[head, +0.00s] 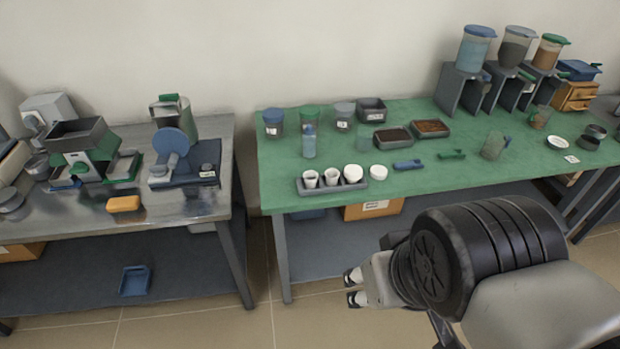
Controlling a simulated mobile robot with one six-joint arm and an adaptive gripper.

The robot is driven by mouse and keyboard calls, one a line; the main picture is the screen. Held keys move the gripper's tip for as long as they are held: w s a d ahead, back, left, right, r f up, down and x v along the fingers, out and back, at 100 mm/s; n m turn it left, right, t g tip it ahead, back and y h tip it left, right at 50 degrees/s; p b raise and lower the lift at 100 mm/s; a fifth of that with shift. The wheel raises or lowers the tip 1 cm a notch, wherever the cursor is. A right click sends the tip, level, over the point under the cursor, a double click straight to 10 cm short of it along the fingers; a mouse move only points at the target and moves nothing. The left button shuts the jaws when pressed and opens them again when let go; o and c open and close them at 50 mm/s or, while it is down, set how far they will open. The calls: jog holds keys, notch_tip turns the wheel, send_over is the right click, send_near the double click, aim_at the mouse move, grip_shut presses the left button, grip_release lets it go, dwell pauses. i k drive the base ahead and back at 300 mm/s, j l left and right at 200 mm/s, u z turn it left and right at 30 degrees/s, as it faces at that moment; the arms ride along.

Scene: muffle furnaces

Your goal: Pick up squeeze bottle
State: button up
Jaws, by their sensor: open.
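A slim, pale blue translucent bottle (309,141), which looks like the squeeze bottle, stands upright on the green table toward its left side. It is behind a grey tray of white cups. My gripper (352,288) is in front of the table, lower in the picture and to the right of the bottle. Its two dark-tipped fingers point left and stand apart with nothing between them. It is well clear of the bottle. Part of my gripper is hidden behind my arm's dark wrist.
The cup tray (333,185) sits at the green table's (430,182) front edge. Lidded jars (273,123) stand behind the bottle. Dark bins (393,138), scoops (408,165) and a clear jug (493,146) lie to the right. A metal table (190,205) with machines stands left, across a narrow gap.

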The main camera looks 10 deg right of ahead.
aim_at(309, 138)
jog(key=i+l+u, duration=0.15)
jog(key=i+u, duration=0.2)
jog(key=i, duration=0.15)
jog(key=i+l+u, duration=0.35)
jog(key=i, duration=0.15)
jog(key=i+l+u, duration=0.35)
jog(key=i+j, duration=0.05)
jog(key=i, duration=0.05)
